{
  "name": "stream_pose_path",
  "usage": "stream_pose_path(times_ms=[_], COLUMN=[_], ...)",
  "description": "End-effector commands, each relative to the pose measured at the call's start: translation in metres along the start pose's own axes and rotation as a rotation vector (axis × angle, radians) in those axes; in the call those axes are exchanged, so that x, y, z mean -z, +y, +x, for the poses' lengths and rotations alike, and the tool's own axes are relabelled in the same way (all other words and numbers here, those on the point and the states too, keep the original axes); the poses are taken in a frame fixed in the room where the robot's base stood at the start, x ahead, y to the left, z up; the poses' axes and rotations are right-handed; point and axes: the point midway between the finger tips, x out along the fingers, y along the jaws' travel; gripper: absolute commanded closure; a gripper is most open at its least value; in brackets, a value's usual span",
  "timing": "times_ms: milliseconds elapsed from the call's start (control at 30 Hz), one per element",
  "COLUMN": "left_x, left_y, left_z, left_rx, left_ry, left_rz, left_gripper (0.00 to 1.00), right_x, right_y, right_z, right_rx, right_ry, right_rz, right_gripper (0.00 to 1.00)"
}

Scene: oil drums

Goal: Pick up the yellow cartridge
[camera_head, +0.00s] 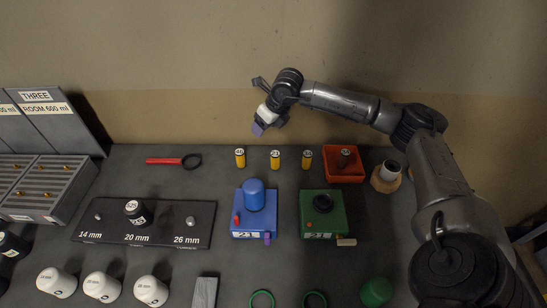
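Three small yellow cartridges with pale, marked tops stand upright in a row on the dark table: a left one (240,160), a middle one (275,161) and a right one (307,161). My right gripper (258,129) comes in from the right and hangs above and behind the row, between the left and middle cartridges in the picture. It appears apart from them. Its small purple tip shows, but not whether the fingers are open. I see nothing held in it. My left gripper is out of view.
A red tray (330,176) holds a dark-topped item (346,157) right of the row. A blue drum device (246,222) and a green one (338,222) stand in front. A red-handled ring tool (166,161) lies left. Bare table surrounds the cartridges.

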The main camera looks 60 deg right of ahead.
Motion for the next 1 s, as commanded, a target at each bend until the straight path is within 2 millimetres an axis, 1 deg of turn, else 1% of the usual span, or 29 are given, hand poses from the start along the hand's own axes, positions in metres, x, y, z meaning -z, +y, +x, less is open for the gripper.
stream_pose_path(times_ms=[33,133,267,333,433,600,733,900,1000], left_x=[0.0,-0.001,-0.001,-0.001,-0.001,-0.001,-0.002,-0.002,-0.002], left_y=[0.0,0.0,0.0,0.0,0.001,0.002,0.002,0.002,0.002], left_z=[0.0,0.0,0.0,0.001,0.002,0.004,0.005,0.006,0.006], left_rx=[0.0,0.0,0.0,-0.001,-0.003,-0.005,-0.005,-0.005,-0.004], left_ry=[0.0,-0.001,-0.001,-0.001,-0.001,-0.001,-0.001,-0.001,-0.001], left_rz=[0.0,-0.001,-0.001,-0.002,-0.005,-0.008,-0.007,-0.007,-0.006], left_gripper=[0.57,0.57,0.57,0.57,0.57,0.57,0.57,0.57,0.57], right_x=[0.009,0.025,0.037,0.042,0.044,0.052,0.056,0.059,0.06], right_y=[-0.007,-0.015,-0.021,-0.022,-0.024,-0.027,-0.03,-0.032,-0.032], right_z=[0.0,-0.003,-0.005,-0.003,0.01,0.039,0.058,0.073,0.076], right_rx=[0.042,0.099,0.139,0.151,0.151,0.149,0.148,0.149,0.149], right_ry=[0.056,0.151,0.228,0.246,0.244,0.243,0.242,0.239,0.239], right_rz=[0.012,0.042,0.076,0.095,0.114,0.114,0.113,0.113,0.112], right_gripper=[0.35,0.35,0.35,0.35,0.35,0.35,0.35,0.35,0.35])
